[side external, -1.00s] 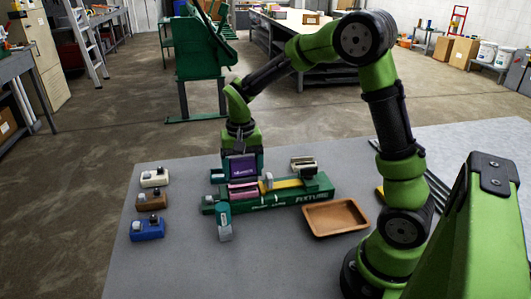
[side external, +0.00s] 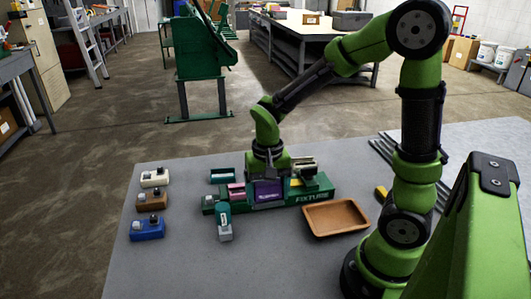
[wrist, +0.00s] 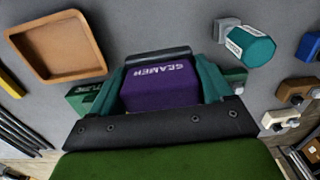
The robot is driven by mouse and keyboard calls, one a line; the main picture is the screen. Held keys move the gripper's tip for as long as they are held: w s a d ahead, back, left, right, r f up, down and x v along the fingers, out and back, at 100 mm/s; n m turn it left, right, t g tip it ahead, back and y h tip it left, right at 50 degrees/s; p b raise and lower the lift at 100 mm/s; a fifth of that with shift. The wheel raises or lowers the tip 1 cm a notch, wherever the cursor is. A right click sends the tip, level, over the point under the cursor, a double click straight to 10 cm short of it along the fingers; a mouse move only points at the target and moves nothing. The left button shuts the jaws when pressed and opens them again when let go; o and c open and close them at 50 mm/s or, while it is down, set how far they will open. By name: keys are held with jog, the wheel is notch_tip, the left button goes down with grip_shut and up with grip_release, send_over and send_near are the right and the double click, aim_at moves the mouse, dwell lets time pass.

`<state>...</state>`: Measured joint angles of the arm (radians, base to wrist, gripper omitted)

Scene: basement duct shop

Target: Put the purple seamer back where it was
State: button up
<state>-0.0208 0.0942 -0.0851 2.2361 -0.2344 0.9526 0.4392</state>
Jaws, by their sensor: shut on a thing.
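The purple seamer (side external: 268,194) is a block with white lettering, held between the teal fingers of my gripper (side external: 267,178). In the wrist view the seamer (wrist: 160,90) fills the space between the fingers, with its SEAMER label showing. The long green fixture (side external: 310,198) lies on the grey table. The seamer is low at the middle of the fixture, between a pink block (side external: 237,191) on its left and a yellow piece (side external: 294,182) on its right. I cannot tell whether the seamer rests on the fixture.
A teal-and-grey tool (side external: 224,224) lies in front of the fixture; another teal piece (side external: 222,174) lies behind it. White (side external: 154,177), brown (side external: 151,199) and blue (side external: 147,229) blocks line the left. A brown tray (side external: 336,216) sits at right. The front left table is clear.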

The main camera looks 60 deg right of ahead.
aim_at(270, 183)
jog(key=f, duration=0.4)
jog(key=shift+s+f, duration=0.1)
jog(key=shift+s, duration=0.25)
jog(key=shift+f, duration=2.25)
jog(key=shift+f, duration=0.1)
jog(key=o, duration=1)
jog(key=shift+c, duration=0.2)
notch_tip(270, 183, up, 11)
jog(key=shift+w, duration=0.1)
jog(key=shift+r, duration=0.75)
jog(key=s+a+r+n+t+y, duration=0.1)
jog(key=s+a+r+n+t, duration=0.1)
jog(key=r, duration=0.3)
jog(key=s+a+r+n+t+y, duration=0.1)
jog(key=s+a+r+n+t, duration=0.1)
jog(key=s+a+r+t, duration=0.1)
notch_tip(270, 183, up, 3)
jog(key=shift+s+n+t, duration=0.4)
jog(key=shift+s+t, duration=0.05)
jog(key=shift+t, duration=0.65)
